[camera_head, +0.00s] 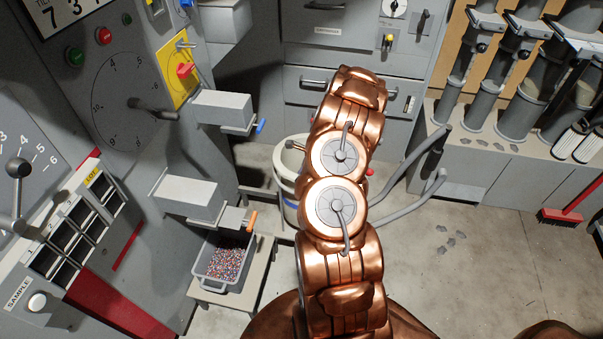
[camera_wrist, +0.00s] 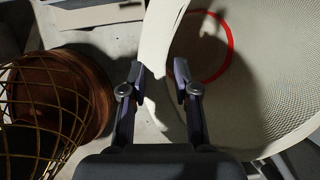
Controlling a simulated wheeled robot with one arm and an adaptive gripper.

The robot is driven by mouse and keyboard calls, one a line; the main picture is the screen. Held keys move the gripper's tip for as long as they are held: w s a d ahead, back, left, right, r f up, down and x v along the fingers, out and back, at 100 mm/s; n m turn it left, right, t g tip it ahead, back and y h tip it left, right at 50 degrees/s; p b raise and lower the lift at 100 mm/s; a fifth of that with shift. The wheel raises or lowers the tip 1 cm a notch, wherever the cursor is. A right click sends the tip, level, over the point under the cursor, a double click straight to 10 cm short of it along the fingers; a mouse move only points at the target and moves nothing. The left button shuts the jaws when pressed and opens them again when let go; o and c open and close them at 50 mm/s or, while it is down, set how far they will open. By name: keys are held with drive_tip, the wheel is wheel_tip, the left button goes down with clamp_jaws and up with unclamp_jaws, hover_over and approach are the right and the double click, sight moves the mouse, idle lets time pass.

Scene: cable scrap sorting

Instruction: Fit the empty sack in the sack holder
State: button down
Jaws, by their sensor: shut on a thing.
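In the wrist view a pale cream woven sack (camera_wrist: 275,60) fills the right side, its mouth open and a red ring (camera_wrist: 228,50) showing inside. My gripper (camera_wrist: 157,82) has one finger on each side of the sack's pale rim and is shut on it. In the head view my copper arm hides the gripper. A white open-topped round thing (camera_head: 290,160) with a blue band shows partly behind the arm; I cannot tell whether it is the sack. I cannot make out the sack holder for certain.
A brown round container with a gold wire mesh (camera_wrist: 45,98) stands left of my gripper. Bent grey tubes (camera_head: 410,172) rise right of my arm. A grey bin of coloured granules (camera_head: 224,262) sits on a stand at left. Floor (camera_head: 490,250) at right is mostly clear, near a red broom (camera_head: 560,216).

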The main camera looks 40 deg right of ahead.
drive_tip(key=shift+f+b, duration=1.15)
drive_tip(key=shift+f, duration=1.55)
drive_tip(key=shift+w+d+f, duration=0.1)
drive_tip(key=shift+w+d, duration=0.2)
drive_tip(key=c, duration=0.8)
unclamp_jaws()
drive_tip(key=v, duration=1.2)
drive_tip(key=shift+w, duration=0.1)
